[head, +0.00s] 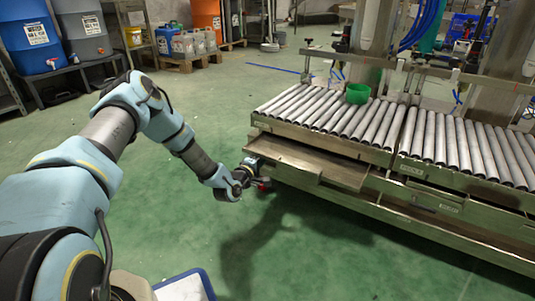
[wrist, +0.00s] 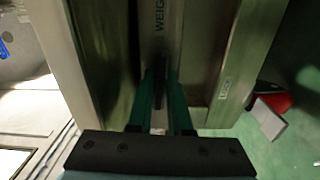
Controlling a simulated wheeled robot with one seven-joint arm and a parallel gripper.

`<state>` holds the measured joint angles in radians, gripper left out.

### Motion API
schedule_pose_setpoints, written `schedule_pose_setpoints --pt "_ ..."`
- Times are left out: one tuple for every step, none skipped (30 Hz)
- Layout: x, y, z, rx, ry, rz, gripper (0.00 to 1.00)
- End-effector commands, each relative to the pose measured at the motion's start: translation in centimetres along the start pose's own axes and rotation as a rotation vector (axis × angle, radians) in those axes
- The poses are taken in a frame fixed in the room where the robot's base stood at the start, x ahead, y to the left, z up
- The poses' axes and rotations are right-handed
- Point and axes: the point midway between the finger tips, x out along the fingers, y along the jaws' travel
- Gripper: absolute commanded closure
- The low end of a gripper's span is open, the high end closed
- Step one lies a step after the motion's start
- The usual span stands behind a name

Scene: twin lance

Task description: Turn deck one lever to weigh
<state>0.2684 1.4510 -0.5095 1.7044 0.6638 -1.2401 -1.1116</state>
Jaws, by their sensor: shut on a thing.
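Deck one appears to be the left roller deck (head: 325,118), though I cannot read its number. My gripper (head: 252,170) is low at its left front corner, and the lever is hidden there in the head view. In the wrist view, my gripper (wrist: 162,90) has its two green fingers close together, shut on a narrow dark lever (wrist: 159,112). Most of the lever is hidden between the fingers. A "WEIGH" label (wrist: 159,15) shows on the metal face beyond the fingertips, in line with them. The lever's exact angle cannot be told.
A pulled-out metal tray (head: 310,163) juts from the deck's front, close to my gripper. A red thing (wrist: 270,103) lies right of the fingers. Green floor is open to the left.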

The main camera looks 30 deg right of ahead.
Motion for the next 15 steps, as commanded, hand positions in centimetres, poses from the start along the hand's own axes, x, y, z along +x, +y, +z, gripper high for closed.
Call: schedule_pose_setpoints --pt "-0.05 0.05 0.00 -0.019 0.000 -0.001 1.00" --pt "-0.04 0.09 0.03 -0.029 0.000 0.000 1.00" --pt "-0.02 0.13 0.05 -0.042 -0.001 0.000 1.00" --pt "-0.02 0.15 0.06 -0.050 -0.001 0.000 1.00" --pt "-0.02 0.16 0.06 -0.057 -0.001 0.000 1.00" --pt "-0.03 0.16 0.06 -0.065 -0.001 0.000 1.00" --pt "-0.03 0.16 0.06 -0.070 -0.002 0.000 1.00" --pt "-0.03 0.16 0.05 -0.074 -0.002 -0.001 1.00" --pt "-0.03 0.15 0.05 -0.079 -0.002 -0.001 1.00" --pt "-0.04 0.15 0.05 -0.082 -0.002 -0.001 1.00" --pt "-0.04 0.14 0.05 -0.084 -0.002 -0.001 1.00" --pt "-0.04 0.14 0.05 -0.086 -0.002 -0.001 1.00" --pt "-0.04 0.14 0.05 -0.087 -0.002 -0.001 1.00" --pt "-0.04 0.14 0.06 -0.087 -0.002 -0.001 1.00" --pt "-0.04 0.14 0.06 -0.088 -0.002 -0.001 1.00"
